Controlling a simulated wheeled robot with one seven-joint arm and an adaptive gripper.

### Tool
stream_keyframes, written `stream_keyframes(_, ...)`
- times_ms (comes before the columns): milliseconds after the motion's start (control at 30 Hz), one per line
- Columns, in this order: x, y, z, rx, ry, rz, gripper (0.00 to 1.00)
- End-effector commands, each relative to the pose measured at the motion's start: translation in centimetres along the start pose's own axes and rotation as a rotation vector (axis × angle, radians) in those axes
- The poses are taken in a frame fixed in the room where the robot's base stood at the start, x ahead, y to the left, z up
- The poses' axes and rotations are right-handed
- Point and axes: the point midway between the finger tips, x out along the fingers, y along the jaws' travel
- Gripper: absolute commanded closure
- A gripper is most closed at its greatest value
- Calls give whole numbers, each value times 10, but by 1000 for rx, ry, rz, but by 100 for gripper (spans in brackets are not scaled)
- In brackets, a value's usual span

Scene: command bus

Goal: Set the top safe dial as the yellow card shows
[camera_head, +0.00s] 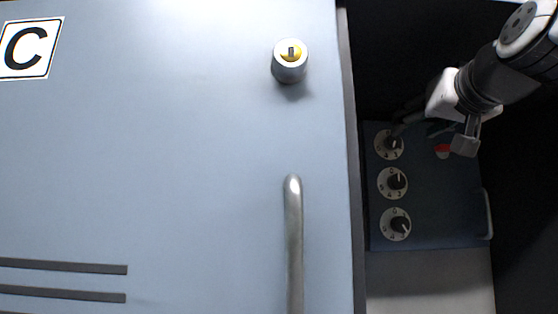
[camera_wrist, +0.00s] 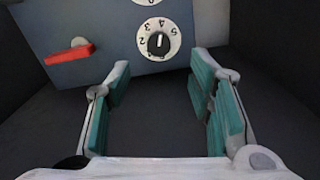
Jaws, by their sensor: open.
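The blue-grey safe panel (camera_head: 440,215) carries three white dials with black knobs in a column. The top dial (camera_head: 389,144) sits near its upper left corner, partly overlapped by my gripper (camera_head: 412,123). In the wrist view the same dial (camera_wrist: 173,46) appears upside down. It lies ahead of my gripper (camera_wrist: 163,68), between the two open green-padded fingers and apart from them. The white mark on its knob stands nearly vertical there; the digit it marks is too small to tell. The middle dial (camera_head: 392,183) and bottom dial (camera_head: 396,224) hang below. No yellow card is visible.
A red handle (camera_wrist: 70,52) sticks out beside the top dial; its red also shows in the head view (camera_head: 442,151). A large pale blue door with a C sign (camera_head: 28,48), round lock (camera_head: 289,65) and bar handle (camera_head: 294,240) fills the left. A grey handle (camera_head: 487,213) edges the panel.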

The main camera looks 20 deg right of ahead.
Motion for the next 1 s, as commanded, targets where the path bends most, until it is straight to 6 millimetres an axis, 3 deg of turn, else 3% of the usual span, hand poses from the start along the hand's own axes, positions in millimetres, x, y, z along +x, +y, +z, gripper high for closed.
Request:
stream_keyframes(200,45,0,1,0,-4,0,52)
stream_keyframes(400,73,0,1,1,-2,0,52)
stream_keyframes(600,85,0,1,1,-1,0,52)
stream_keyframes(867,87,0,0,0,-1,0,52)
stream_keyframes(900,87,0,0,0,-1,0,54)
stream_keyframes(1000,86,0,0,0,-1,0,77)
